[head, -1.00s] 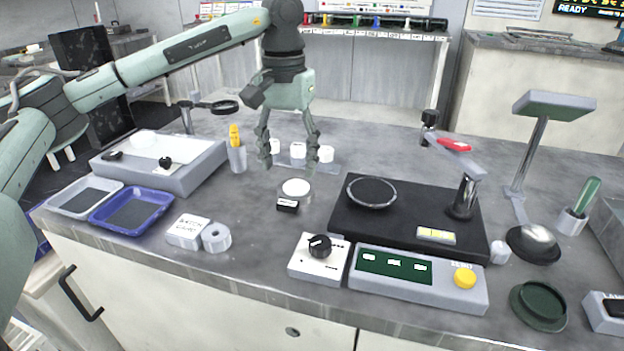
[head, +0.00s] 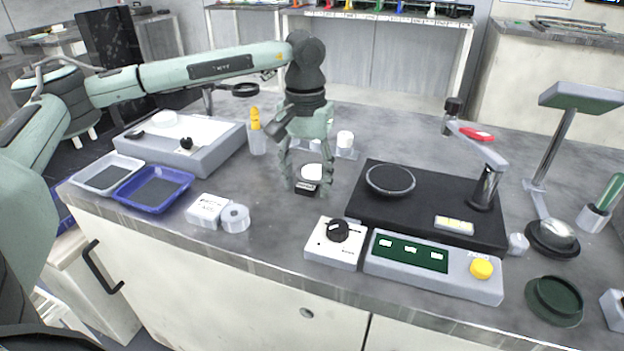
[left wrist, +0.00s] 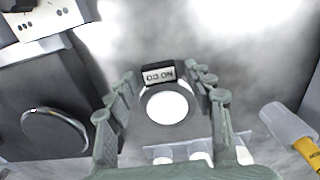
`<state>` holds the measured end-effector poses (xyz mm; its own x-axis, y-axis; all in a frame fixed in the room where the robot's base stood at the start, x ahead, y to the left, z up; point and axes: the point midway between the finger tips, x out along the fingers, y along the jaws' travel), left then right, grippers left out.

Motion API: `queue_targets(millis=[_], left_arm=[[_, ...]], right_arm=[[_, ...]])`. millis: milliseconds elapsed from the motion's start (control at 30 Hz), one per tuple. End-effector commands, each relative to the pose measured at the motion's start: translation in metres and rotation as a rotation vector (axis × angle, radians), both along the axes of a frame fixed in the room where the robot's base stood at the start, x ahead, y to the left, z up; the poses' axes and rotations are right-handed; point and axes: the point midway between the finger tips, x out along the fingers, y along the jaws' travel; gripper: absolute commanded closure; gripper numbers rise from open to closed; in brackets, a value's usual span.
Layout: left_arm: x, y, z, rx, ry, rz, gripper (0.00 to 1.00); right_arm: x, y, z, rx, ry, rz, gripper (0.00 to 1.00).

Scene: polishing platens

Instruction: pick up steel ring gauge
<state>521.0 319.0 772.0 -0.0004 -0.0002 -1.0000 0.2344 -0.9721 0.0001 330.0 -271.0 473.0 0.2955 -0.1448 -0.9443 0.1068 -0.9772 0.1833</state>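The steel ring gauge, as I take it, is a small round steel piece (head: 312,172) with a bright white centre and a small black display box on its edge. It stands on the grey worktop and also shows centrally in the left wrist view (left wrist: 167,104). My left gripper (head: 308,188) points down over it. In the left wrist view the gripper's open fingers (left wrist: 160,74) lie on either side of the gauge, with visible gaps. Contact is not visible. The fingers partly cover the gauge in the head view. My right gripper is not in view.
A black platen base (head: 430,215) stands to the right, with a control box (head: 333,252) in front. A white block (head: 208,207) and grey ring-shaped roll (head: 235,218) lie front left. White pots (head: 345,140) stand close behind; a cup with a yellow tool (head: 257,143) is behind left.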

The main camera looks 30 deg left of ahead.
Motion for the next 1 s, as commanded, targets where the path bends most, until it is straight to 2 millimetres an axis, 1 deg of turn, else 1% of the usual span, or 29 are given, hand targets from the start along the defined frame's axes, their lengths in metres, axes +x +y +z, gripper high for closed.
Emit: queue_targets(millis=[33,300,367,400,633,767,867,967,1000], left_arm=[[0.000,0.000,0.000,0.000,0.000,0.000,0.57],[0.000,0.000,0.000,0.000,0.000,0.000,0.91],[0.000,0.000,0.000,0.000,0.000,0.000,0.98],[0.000,0.000,0.001,0.000,-0.001,0.000,1.00],[0.001,0.000,0.002,-0.001,-0.002,0.000,1.00],[0.001,0.000,0.008,0.000,-0.003,0.000,1.00],[0.001,0.000,0.018,-0.001,-0.005,0.000,1.00],[0.001,0.000,0.035,-0.001,-0.004,-0.001,1.00],[0.001,-0.001,0.043,-0.002,-0.006,-0.001,1.00]], right_arm=[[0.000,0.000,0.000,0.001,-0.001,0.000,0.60],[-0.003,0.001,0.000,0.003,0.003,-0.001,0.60],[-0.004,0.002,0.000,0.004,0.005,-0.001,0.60],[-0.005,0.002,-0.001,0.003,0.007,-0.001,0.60],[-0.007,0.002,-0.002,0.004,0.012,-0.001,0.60],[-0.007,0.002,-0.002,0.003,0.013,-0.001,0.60],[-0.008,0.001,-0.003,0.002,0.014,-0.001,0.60],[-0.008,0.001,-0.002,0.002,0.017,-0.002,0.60],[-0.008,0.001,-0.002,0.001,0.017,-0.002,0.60]])
